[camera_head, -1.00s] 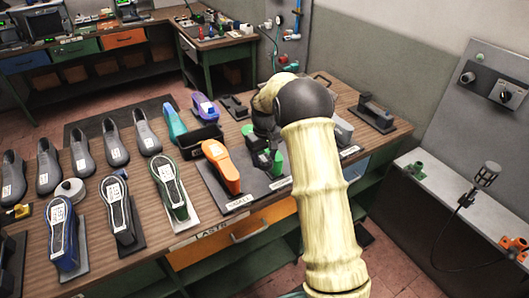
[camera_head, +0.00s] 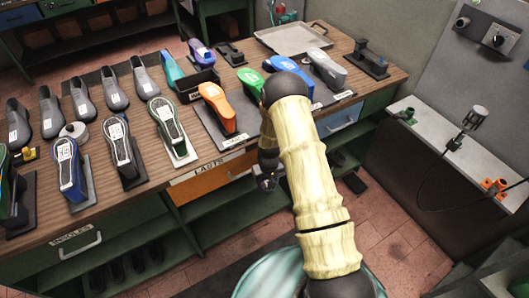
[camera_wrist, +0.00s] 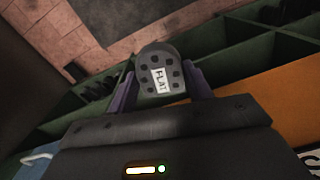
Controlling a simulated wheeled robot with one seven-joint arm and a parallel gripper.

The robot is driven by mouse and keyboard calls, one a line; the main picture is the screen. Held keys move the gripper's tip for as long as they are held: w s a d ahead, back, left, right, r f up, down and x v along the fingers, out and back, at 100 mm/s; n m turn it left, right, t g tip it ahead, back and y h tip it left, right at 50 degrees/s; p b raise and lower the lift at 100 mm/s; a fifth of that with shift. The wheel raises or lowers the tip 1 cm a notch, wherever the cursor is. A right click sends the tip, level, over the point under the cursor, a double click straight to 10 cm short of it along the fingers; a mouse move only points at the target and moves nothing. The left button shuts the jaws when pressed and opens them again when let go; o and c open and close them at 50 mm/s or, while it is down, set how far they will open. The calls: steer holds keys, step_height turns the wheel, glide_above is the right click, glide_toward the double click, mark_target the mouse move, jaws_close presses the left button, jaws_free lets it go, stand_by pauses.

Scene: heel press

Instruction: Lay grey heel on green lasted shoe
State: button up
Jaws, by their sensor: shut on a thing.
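A grey heel (camera_wrist: 160,72) with a "FLAT" label and dark dots shows in the wrist view. My gripper (camera_wrist: 163,86) is shut on it, one finger on each side. In the head view my gripper (camera_head: 268,180) hangs in front of the bench, low beside the drawers, and the heel cannot be made out there. A green-edged lasted shoe (camera_head: 167,124) stands sole up on a pale plate on the bench, left of my gripper. Its sole bears a white label, and no heel piece is seen on it.
Lasted shoes with blue (camera_head: 70,170) and dark (camera_head: 122,145) edges stand left of the green one. An orange last (camera_head: 217,107) stands to its right on a grey board. Grey shoes (camera_head: 82,100) line the back.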

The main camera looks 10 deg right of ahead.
steer(key=s+f+m, duration=0.1)
steer(key=s+f, duration=0.7)
steer(key=f, duration=0.1)
steer(key=shift+s+d, duration=0.4)
